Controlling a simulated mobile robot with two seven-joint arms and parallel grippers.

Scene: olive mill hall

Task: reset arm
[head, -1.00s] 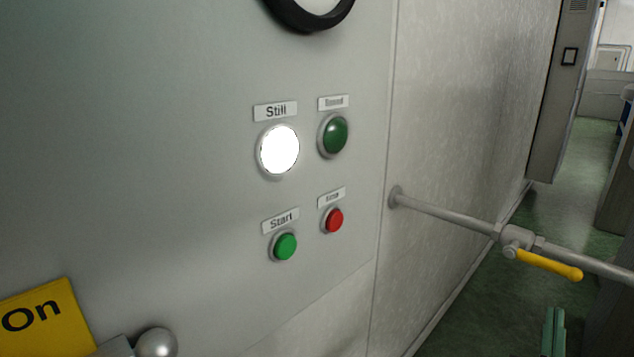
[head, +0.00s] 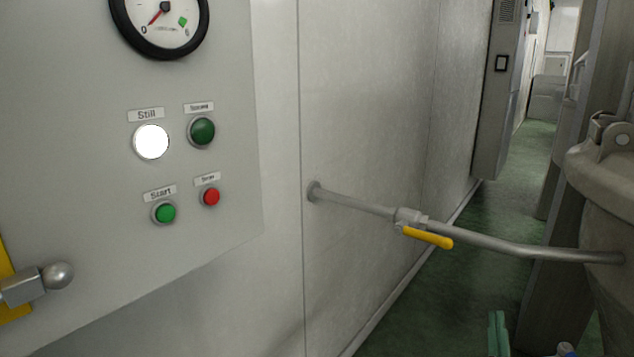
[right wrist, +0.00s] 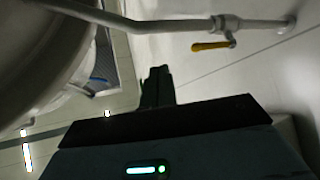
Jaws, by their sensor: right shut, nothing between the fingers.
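My right gripper (head: 498,332) shows in part at the bottom edge of the head view, its fingers pointing up and apart from everything nearby. In the right wrist view its dark fingers (right wrist: 157,86) are together with nothing between them. My left gripper is not in view. The task names no object.
A grey panel at left carries a gauge (head: 162,22), a lit white Still lamp (head: 151,141), and Start (head: 164,212) and red (head: 210,196) buttons. A pipe (head: 530,250) with a yellow valve lever (head: 427,237) runs to a tank (head: 605,190). Green floor (head: 440,290) lies beyond.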

